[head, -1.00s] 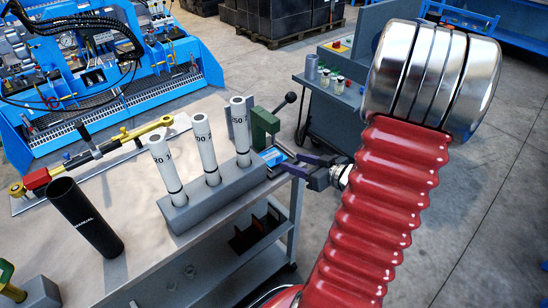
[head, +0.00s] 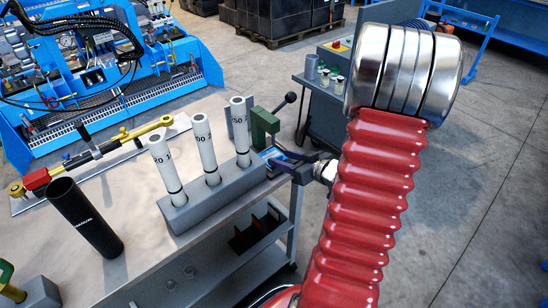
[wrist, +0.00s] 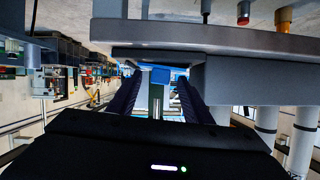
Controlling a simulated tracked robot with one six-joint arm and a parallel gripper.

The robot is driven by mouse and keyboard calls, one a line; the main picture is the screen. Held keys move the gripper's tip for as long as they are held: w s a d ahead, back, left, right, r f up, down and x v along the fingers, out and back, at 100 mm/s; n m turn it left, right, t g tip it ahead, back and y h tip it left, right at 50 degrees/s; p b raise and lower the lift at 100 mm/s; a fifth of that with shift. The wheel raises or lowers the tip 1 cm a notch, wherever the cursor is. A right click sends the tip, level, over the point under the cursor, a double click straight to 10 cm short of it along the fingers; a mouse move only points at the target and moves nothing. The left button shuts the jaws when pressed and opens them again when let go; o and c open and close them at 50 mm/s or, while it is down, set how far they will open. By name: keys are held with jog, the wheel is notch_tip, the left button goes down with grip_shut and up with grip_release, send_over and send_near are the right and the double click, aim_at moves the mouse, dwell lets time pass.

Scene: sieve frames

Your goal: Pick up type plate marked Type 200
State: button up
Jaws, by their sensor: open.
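My gripper (head: 280,161) is at the right edge of the workbench, beside the green vise (head: 264,128). Its two dark fingers are apart and point left. In the wrist view the open fingers (wrist: 158,88) frame a blue piece (wrist: 160,75) and shiny metal straight ahead, with nothing visibly held between them. In the head view a small blue and silver area by the vise is partly hidden by the fingers. I cannot make out a plate marked Type 200. No such lettering is legible in either view.
A grey block (head: 226,199) holding three white marked tubes stands just left of my gripper. A black cylinder (head: 85,217) and a red-yellow rod (head: 75,165) are farther left on the workbench (head: 140,225). A grey cart (head: 330,110) stands behind.

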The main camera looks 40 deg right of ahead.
grip_shut()
dwell(0.5)
jog(key=shift+r, duration=0.1)
jog(key=shift+d+r, duration=0.25)
jog(key=shift+r, duration=0.2)
notch_tip(320, 180, up, 6)
jog(key=d, duration=1.9)
jog(key=shift+w+d, duration=0.3)
